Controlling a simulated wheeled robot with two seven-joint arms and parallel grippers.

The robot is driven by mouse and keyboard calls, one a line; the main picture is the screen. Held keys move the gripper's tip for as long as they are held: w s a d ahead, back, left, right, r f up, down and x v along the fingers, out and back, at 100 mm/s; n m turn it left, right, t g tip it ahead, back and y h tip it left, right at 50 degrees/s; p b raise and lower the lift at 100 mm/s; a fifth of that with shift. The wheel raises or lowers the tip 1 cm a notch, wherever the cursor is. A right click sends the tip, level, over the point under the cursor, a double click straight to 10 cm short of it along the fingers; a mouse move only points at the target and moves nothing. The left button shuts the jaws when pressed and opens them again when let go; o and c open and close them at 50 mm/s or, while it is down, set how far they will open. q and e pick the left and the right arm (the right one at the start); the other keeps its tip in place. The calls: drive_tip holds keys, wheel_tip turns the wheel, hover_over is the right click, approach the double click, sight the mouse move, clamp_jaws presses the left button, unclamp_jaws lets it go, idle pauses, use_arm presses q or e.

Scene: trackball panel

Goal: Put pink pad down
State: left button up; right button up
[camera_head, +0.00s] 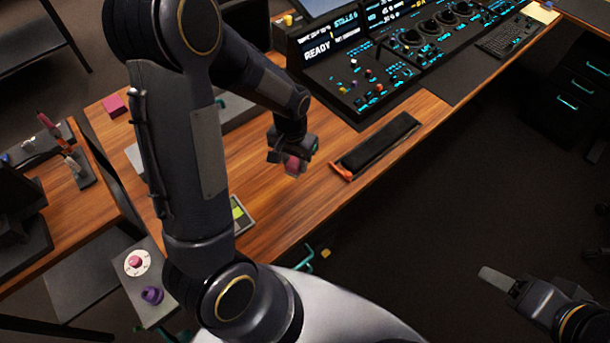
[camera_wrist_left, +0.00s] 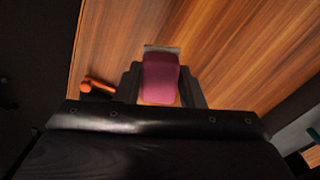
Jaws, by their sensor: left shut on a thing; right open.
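The pink pad (camera_wrist_left: 160,78) is held between the fingers of my left gripper (camera_wrist_left: 161,92), which is shut on it. In the head view the pad (camera_head: 295,165) shows partly, below my left gripper (camera_head: 291,162), over the wooden desk (camera_head: 262,208). I cannot tell whether the pad touches the desk. My right gripper (camera_head: 497,281) is open at the lower right, over the dark floor and away from the desk.
A long black rest (camera_head: 378,144) lies right of the pad, with an orange-ended object (camera_head: 341,173) at its near end. A control console (camera_head: 365,75) stands behind. Another pink block (camera_head: 115,105) sits at the desk's far left. Bare wood surrounds the pad.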

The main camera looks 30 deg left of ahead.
sight(294, 160)
use_arm(q)
drive_tip(key=shift+f, duration=3.45)
drive_tip(key=shift+f, duration=0.25)
drive_tip(key=o, duration=1)
drive_tip(key=shift+r, duration=0.1)
drive_tip(key=shift+o, duration=0.2)
drive_tip(key=r, duration=1.2)
drive_tip(key=shift+a+r, duration=0.15)
drive_tip(key=shift+a, duration=0.05)
